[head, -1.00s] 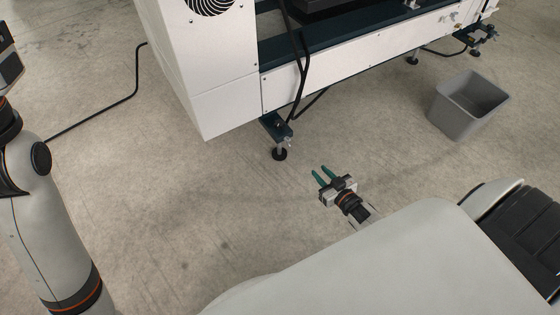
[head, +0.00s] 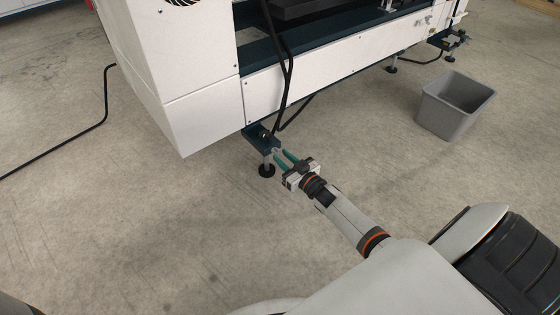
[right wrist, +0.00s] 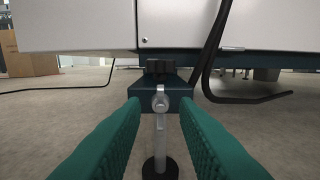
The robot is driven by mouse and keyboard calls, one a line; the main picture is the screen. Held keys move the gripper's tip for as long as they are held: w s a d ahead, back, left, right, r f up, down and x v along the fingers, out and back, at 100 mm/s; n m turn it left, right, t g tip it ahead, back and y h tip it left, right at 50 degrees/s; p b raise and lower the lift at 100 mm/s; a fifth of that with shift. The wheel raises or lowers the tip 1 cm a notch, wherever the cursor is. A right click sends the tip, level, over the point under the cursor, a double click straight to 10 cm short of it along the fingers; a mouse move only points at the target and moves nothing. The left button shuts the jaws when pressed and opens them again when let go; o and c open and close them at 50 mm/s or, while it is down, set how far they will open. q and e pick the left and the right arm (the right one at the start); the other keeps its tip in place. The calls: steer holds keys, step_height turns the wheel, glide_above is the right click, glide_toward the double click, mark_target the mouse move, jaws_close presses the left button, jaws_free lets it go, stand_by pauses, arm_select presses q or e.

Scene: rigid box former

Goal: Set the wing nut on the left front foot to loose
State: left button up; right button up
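The left front foot (head: 267,170) stands on the floor under the machine's corner, a threaded rod with a black round pad, below a dark blue bracket (head: 256,137). In the right wrist view the wing nut (right wrist: 160,102) is a small light metal piece on the rod, in front of the bracket, between the fingers in the picture. A black knob (right wrist: 160,67) sits on top of the bracket. My right gripper (head: 284,160) is open, its green fingers pointing at the foot from the right; I see no contact. My left gripper is out of view.
Black cables (head: 289,75) hang from the machine (head: 190,75) just right of the bracket. A grey bin (head: 452,108) stands on the floor at the right. Another foot (head: 392,68) is farther back. The floor in front is clear.

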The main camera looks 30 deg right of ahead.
mark_target(276, 152)
steer(key=shift+w+b, duration=0.35)
steer(key=shift+w, duration=0.7)
jaws_close()
